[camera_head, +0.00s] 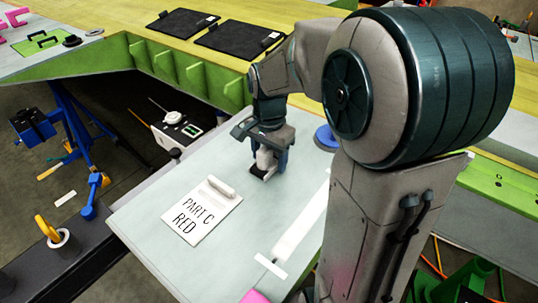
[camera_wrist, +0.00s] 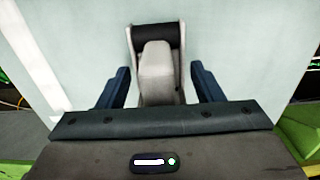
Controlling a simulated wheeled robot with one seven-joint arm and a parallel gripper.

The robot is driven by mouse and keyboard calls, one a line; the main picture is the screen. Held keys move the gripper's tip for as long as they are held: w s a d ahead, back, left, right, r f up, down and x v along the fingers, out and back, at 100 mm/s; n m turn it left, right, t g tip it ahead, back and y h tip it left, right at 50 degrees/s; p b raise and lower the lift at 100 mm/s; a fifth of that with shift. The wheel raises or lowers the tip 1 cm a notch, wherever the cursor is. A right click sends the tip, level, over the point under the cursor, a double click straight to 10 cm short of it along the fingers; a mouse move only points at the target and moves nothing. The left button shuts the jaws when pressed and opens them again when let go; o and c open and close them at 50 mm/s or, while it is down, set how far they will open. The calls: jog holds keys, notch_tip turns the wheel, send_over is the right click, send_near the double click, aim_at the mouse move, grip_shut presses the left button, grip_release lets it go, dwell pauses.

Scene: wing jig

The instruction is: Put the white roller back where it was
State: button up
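A pale grey-white hand tool with a black roller end (camera_wrist: 157,62) lies between the two blue fingers of my gripper (camera_wrist: 160,88) in the wrist view. Slim gaps seem to show beside it, so the gripper looks open around it. In the head view my gripper (camera_head: 268,150) is low over the pale table, with the pale tool (camera_head: 265,160) partly hidden beneath it. A white rounded bar (camera_head: 222,187) lies on the upper edge of a white card reading "PART C RED" (camera_head: 195,218), left of my gripper. I cannot tell for sure which one is the white roller.
The pale table (camera_head: 150,220) has clear room around the card. A long white strip (camera_head: 300,225) with a crosspiece lies to the right. A blue round object (camera_head: 325,137) is behind my gripper. The green-edged wing (camera_head: 190,75) with black cases (camera_head: 240,38) stands behind.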

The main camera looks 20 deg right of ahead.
jog(key=shift+o, duration=0.3)
jog(key=shift+r, duration=0.15)
notch_tip(320, 180, up, 11)
jog(key=shift+r, duration=0.1)
jog(key=shift+s+r, duration=0.15)
jog(key=shift+r, duration=0.25)
jog(key=s+f+n+t, duration=0.1)
jog(key=s+f+n, duration=0.1)
jog(key=s+n, duration=0.1)
jog(key=s+f+n+t, duration=0.1)
jog(key=s+f+n, duration=0.1)
jog(key=s, duration=0.4)
jog(key=s+f+n+t, duration=0.1)
jog(key=s+f+n, duration=0.2)
jog(key=s+n, duration=0.1)
jog(key=shift+s+a+f+n, duration=0.15)
jog(key=shift+s+n, duration=0.15)
jog(key=shift+n, duration=0.3)
jog(key=shift+s+f+n+t, duration=0.3)
jog(key=shift+s+f+n, duration=0.05)
jog(key=shift+n, duration=0.05)
